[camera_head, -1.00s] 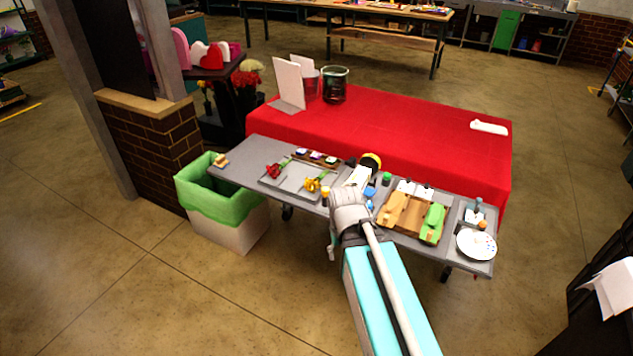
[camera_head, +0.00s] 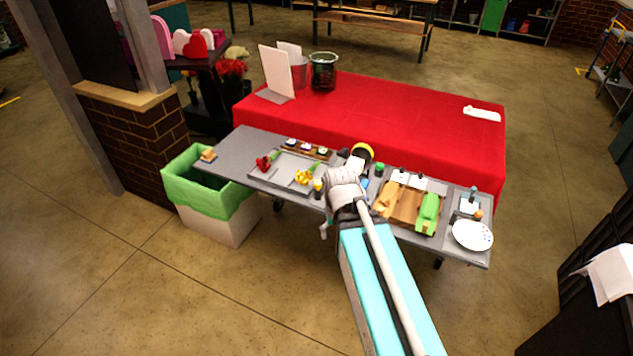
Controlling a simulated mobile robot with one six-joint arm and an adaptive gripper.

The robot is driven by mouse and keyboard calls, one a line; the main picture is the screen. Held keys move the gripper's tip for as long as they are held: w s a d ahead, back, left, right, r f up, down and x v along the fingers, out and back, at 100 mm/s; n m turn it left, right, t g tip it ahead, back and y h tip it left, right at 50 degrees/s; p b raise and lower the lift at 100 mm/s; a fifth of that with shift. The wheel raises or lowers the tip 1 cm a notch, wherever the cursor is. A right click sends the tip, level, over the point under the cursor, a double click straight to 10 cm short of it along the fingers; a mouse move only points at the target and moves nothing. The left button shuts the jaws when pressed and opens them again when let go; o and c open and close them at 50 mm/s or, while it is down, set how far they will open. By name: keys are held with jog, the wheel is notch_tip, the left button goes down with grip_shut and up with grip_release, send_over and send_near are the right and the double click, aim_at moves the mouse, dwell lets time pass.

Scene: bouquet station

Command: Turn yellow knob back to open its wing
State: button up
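A small upright yellow-orange piece (camera_head: 318,187), possibly the yellow knob, stands at the front edge of the grey table, just left of my wrist. A larger round yellow and black thing (camera_head: 362,151) shows just beyond my wrist; I cannot tell what it is. My gripper (camera_head: 354,165) is over the middle of the table, mostly hidden behind my own wrist. I cannot see its fingers, or whether it touches anything. A wooden fixture with a tan piece (camera_head: 387,197) and a green piece (camera_head: 428,211) lies to the right. I cannot tell which part is the yellow knob's wing.
The grey table (camera_head: 240,150) carries a tray with red and yellow flowers (camera_head: 301,176), a green knob-like piece (camera_head: 379,170) and a white plate (camera_head: 472,235). A green-lined bin (camera_head: 208,203) stands at its left end. A red-covered table (camera_head: 420,125) stands behind.

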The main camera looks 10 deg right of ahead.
jog(key=w+r+m+p, duration=0.4)
jog(key=w+m, duration=0.5)
jog(key=w, duration=0.7)
notch_tip(320, 180, up, 3)
jog(key=m+p, duration=0.3)
jog(key=m, duration=0.4)
send_over(318, 182)
jog(key=shift+w+r, duration=0.1)
notch_tip(318, 182, down, 14)
jog(key=b, duration=1.3)
jog(key=shift+b, duration=0.4)
jog(key=shift+r, duration=0.1)
jog(key=shift+c, duration=0.2)
grip_shut()
